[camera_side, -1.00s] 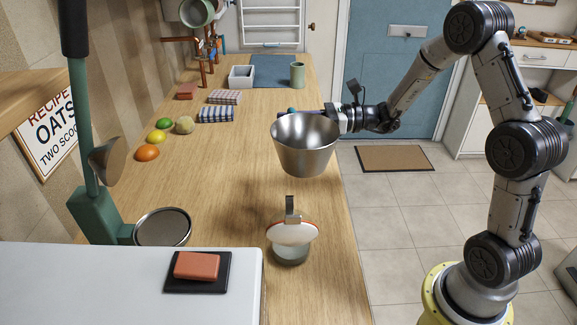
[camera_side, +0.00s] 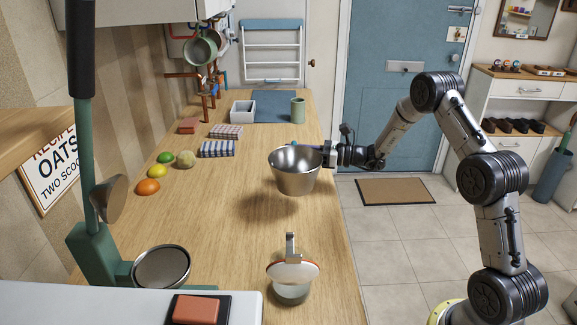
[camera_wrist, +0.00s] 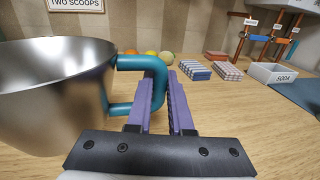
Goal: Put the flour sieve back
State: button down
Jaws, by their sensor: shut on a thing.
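The flour sieve (camera_side: 295,172) looks like a deep silver metal cup with a wide open top, held upright above the wooden counter with its shadow below. Its teal handle (camera_wrist: 157,75) shows in the wrist view, where the sieve's metal wall (camera_wrist: 55,95) fills the left. My gripper (camera_side: 329,154) is at the sieve's right side in the side view. In the wrist view its purple fingers (camera_wrist: 172,100) are shut on the handle. A round metal-rimmed piece (camera_side: 161,267) sits beside a green stand (camera_side: 95,258) at the front left. The sieve's inside bottom is hidden.
A lidded jar (camera_side: 291,278) stands in front on the counter (camera_side: 225,255). An orange (camera_side: 148,187), other fruit, folded cloths (camera_side: 217,149), a white box (camera_side: 243,111) and a green mug (camera_side: 298,110) stand further back. A red block (camera_side: 197,310) lies at the front edge. The middle counter is clear.

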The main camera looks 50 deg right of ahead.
jog(key=w+f, duration=0.2)
jog(key=f, duration=0.1)
jog(key=shift+w+d, duration=0.2)
jog(key=shift+w, duration=0.15)
jog(key=shift+f, duration=1.5)
jog(key=shift+f, duration=0.15)
jog(key=c, duration=0.8)
grip_release()
jog(key=shift+s+d, duration=0.1)
jog(key=v, duration=1.2)
